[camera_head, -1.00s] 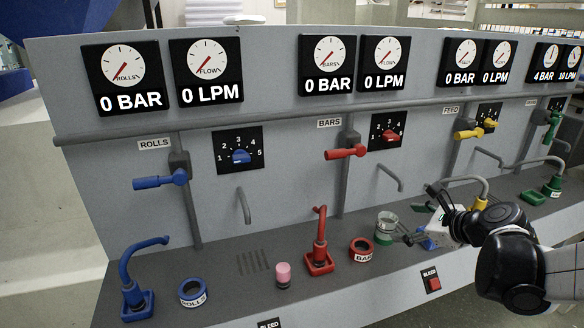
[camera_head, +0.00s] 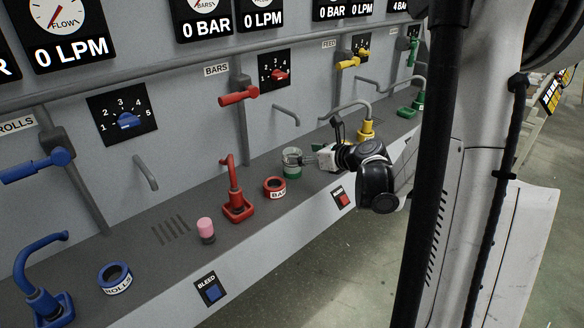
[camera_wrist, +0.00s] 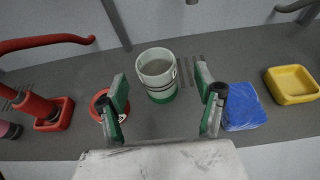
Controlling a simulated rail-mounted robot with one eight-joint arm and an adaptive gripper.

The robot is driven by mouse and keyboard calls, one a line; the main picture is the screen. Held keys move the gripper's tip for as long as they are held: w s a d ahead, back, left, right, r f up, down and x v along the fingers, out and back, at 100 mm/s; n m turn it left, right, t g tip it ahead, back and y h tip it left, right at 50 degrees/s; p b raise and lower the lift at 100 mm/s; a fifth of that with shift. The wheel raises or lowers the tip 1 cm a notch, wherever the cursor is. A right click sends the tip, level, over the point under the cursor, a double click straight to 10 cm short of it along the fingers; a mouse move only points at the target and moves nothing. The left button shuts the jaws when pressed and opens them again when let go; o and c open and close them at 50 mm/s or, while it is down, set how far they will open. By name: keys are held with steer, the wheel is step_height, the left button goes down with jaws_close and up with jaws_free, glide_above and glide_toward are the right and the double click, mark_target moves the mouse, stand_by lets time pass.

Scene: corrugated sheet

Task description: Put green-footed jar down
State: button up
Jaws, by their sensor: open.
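The green-footed jar (camera_head: 292,160) is a pale, grey-rimmed cup with a green base. It stands upright on the dark shelf, right of the red BARS ring. In the wrist view the jar (camera_wrist: 157,68) is seen from above, with its mouth toward me and its inside grey. My gripper (camera_head: 314,158) is at the jar's right side in the head view. In the wrist view my gripper (camera_wrist: 162,84) has its green-padded fingers spread wide on either side of the jar's lower part, with visible gaps. I cannot tell how far the fingertips reach past it.
The red BARS ring (camera_head: 275,187) and red spout (camera_head: 235,200) stand left of the jar. A blue block (camera_wrist: 243,106) lies right of my right finger, and a yellow tray (camera_wrist: 293,87) beyond it. A pink-topped piece (camera_head: 206,228) and blue ROLLS ring (camera_head: 116,278) are farther left.

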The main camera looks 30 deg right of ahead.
mark_target(286, 153)
steer(key=shift+a+f+x, duration=0.1)
steer(key=shift+a+x, duration=0.05)
steer(key=shift+x, duration=1.35)
steer(key=shift+a+f+x, duration=0.1)
steer(key=shift+a+x, duration=0.1)
steer(key=shift+x, duration=1.3)
steer(key=shift+s, duration=0.2)
steer(key=c, duration=1.4)
steer(key=shift+o, duration=0.2)
steer(key=shift+r, duration=0.2)
